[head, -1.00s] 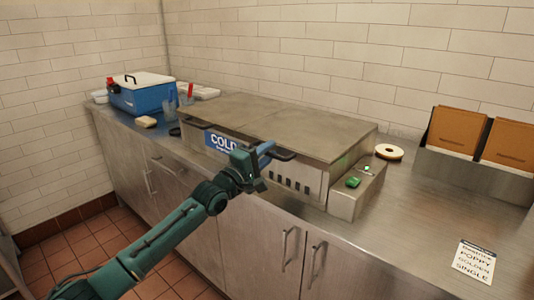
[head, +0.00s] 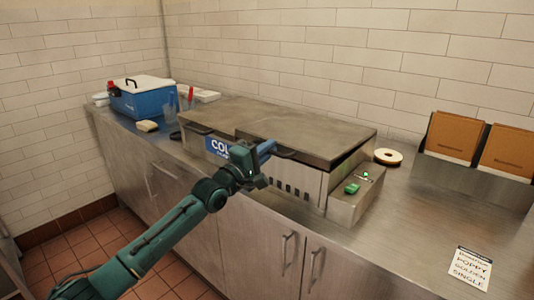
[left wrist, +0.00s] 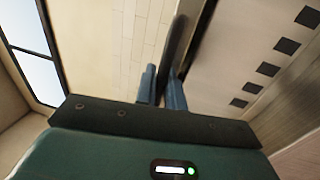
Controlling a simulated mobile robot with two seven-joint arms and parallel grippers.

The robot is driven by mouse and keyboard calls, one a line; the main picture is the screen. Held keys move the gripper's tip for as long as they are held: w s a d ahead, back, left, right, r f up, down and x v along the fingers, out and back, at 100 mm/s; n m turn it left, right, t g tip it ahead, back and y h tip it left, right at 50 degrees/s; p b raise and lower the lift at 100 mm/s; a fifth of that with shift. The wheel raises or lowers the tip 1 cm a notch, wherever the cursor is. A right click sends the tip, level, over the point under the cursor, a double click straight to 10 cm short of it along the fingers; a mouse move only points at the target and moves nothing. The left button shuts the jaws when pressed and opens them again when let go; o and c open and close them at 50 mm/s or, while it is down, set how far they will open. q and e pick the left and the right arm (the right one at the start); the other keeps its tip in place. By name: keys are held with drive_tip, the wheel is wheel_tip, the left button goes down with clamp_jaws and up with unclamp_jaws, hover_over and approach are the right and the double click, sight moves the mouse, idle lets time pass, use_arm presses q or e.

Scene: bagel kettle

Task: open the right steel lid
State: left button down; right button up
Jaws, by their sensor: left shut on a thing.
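The right steel lid (head: 310,137) lies over the right half of the steel kettle unit (head: 300,189). Its front edge is tilted up a little, with a dark gap under it along the right side. My left gripper (head: 266,149) is at the front of this lid, its blue fingers shut on the lid's dark handle (head: 284,153). In the left wrist view the fingers (left wrist: 162,92) close around the dark handle (left wrist: 180,40). The left steel lid (head: 222,114) lies flat beside it. My right gripper is not in view.
A control box with a green knob (head: 352,188) is at the unit's right end. A bagel (head: 388,156), brown boxes (head: 453,137) and an order card (head: 470,267) are to the right. A blue cooler (head: 143,98) stands far left. A tiled wall is behind.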

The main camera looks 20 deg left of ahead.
use_arm(q)
drive_tip(key=w+d+r+p, duration=0.1)
drive_tip(key=w+r+p, duration=0.2)
drive_tip(key=r, duration=0.6)
drive_tip(key=w+d+r+p, duration=0.1)
drive_tip(key=w+r+p, duration=0.2)
drive_tip(key=r, duration=0.7)
drive_tip(key=shift+p, duration=1.1)
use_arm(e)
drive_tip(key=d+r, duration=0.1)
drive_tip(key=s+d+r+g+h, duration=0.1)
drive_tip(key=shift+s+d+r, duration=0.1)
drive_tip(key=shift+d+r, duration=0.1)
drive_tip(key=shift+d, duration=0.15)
use_arm(q)
drive_tip(key=shift+d, duration=0.1)
drive_tip(key=c, duration=1.6)
unclamp_jaws()
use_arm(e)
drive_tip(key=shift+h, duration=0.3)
use_arm(q)
drive_tip(key=shift+o, duration=0.2)
drive_tip(key=shift+f, duration=0.1)
